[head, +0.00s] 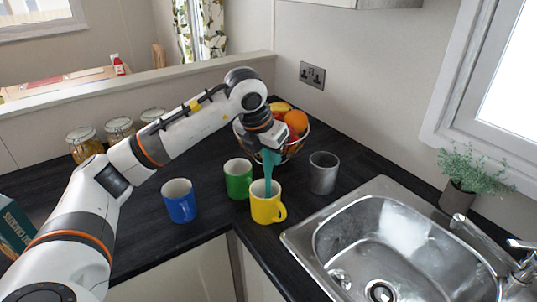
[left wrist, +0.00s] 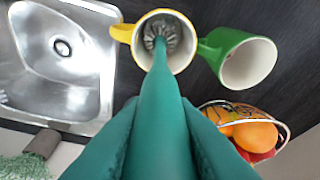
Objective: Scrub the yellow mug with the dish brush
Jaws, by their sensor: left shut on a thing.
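The yellow mug (head: 266,207) stands upright on the dark worktop, left of the sink. The teal dish brush (head: 268,172) points down into it. My left gripper (head: 269,150) is shut on the brush's handle above the mug. In the left wrist view the teal handle (left wrist: 160,110) runs away from the camera, and the grey bristle head (left wrist: 160,34) is inside the yellow mug (left wrist: 181,60). I cannot tell whether the bristles touch the mug's wall or floor. My right gripper is not in view.
A green mug (head: 238,183) and a blue mug (head: 179,205) stand left of the yellow one, a grey mug (head: 323,177) behind right. A wire fruit bowl (head: 296,148) stands behind. The steel sink (head: 385,190) lies right; glass jars (head: 84,143) stand at back left.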

